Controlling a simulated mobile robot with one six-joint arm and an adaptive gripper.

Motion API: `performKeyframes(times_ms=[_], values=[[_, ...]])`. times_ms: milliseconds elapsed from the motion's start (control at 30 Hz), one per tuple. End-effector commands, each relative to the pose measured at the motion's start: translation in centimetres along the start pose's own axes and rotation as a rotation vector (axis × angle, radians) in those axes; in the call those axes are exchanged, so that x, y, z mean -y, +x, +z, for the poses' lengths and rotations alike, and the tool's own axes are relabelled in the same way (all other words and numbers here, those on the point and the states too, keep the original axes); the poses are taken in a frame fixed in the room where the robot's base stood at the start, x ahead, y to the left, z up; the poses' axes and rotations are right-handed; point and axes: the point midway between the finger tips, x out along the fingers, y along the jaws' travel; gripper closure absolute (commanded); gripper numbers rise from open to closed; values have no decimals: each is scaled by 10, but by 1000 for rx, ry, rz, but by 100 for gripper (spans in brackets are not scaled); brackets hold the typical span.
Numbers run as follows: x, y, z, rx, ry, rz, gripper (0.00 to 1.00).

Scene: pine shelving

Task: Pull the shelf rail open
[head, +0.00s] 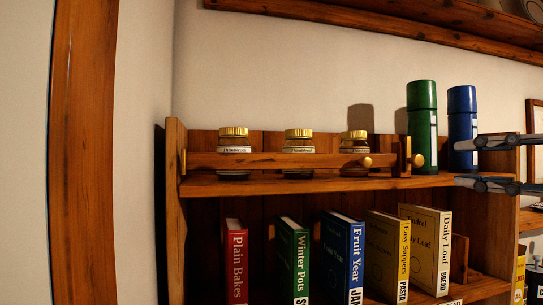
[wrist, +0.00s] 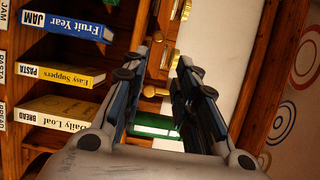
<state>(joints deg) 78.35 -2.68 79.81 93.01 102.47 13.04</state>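The shelf rail (head: 270,161) is a wooden bar running across the front of the upper shelf, before several gold-lidded jars. A round brass knob (head: 365,162) sits near its right end. A second brass knob (head: 417,160) sits by a short wooden upright just right of it. In the wrist view a brass knob (wrist: 150,91) shows between the fingers, beyond their tips; which knob it is I cannot tell. My gripper (head: 457,163) is at the right of the head view, fingers apart, pointing left, right of both knobs. It is open and holds nothing; it also shows in the wrist view (wrist: 160,62).
A green flask (head: 422,120) and a blue flask (head: 462,125) stand on the upper shelf near my gripper. Several books, including Daily Loaf (head: 425,248), stand on the shelf below. A higher wooden shelf (head: 400,28) crosses above. Open space lies before the shelf unit.

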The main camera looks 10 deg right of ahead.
Motion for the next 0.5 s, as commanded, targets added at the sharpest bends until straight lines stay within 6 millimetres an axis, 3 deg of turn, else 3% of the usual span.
performKeyframes(times_ms=[500], values=[[0, 105, 2, 8, 4, 1, 73]])
